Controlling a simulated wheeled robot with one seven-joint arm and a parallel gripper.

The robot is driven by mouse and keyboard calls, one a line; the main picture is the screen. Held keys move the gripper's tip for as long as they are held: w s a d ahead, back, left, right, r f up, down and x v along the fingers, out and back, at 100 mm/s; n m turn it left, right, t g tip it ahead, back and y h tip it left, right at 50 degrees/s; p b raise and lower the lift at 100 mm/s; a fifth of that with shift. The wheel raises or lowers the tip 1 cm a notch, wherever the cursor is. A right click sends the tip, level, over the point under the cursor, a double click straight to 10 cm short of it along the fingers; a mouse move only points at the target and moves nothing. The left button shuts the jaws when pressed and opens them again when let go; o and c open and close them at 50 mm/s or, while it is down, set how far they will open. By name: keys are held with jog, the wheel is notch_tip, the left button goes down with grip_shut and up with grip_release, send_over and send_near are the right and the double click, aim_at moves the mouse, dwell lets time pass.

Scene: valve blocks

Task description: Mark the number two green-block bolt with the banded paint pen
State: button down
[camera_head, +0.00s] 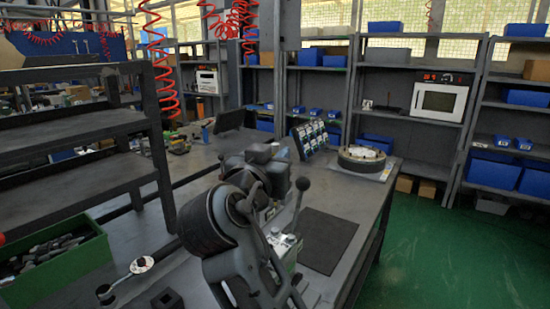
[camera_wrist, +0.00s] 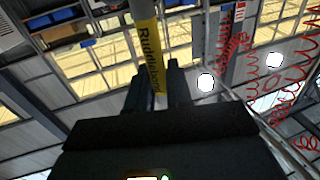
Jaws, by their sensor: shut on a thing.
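The paint pen (camera_wrist: 150,50) shows in the wrist view as a grey barrel with a yellow band bearing dark lettering. My gripper (camera_wrist: 159,78) is shut on it, with one dark finger on each side; the pen runs up and out of the frame, so its far end is out of view. In the head view a valve block (camera_head: 286,248) with a pale top and a greenish side stands on the bench, partly hidden behind my arm. A lever with a dark ball knob (camera_head: 303,184) rises beside it. I cannot make out its bolts or their numbers.
A dark mat (camera_head: 326,240) lies clear on the bench right of the block. A round fixture (camera_head: 362,158) and a rack of small packets (camera_head: 310,138) stand farther back. A green bin (camera_head: 60,262) and a ratchet-like tool (camera_head: 140,266) are at left.

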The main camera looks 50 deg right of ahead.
jog(key=shift+f+b, duration=2.55)
jog(key=shift+f, duration=0.15)
jog(key=shift+f, duration=0.25)
jog(key=shift+r, duration=0.1)
jog(key=shift+r+p, duration=1.45)
jog(key=shift+r, duration=1.05)
jog(key=shift+f, duration=0.1)
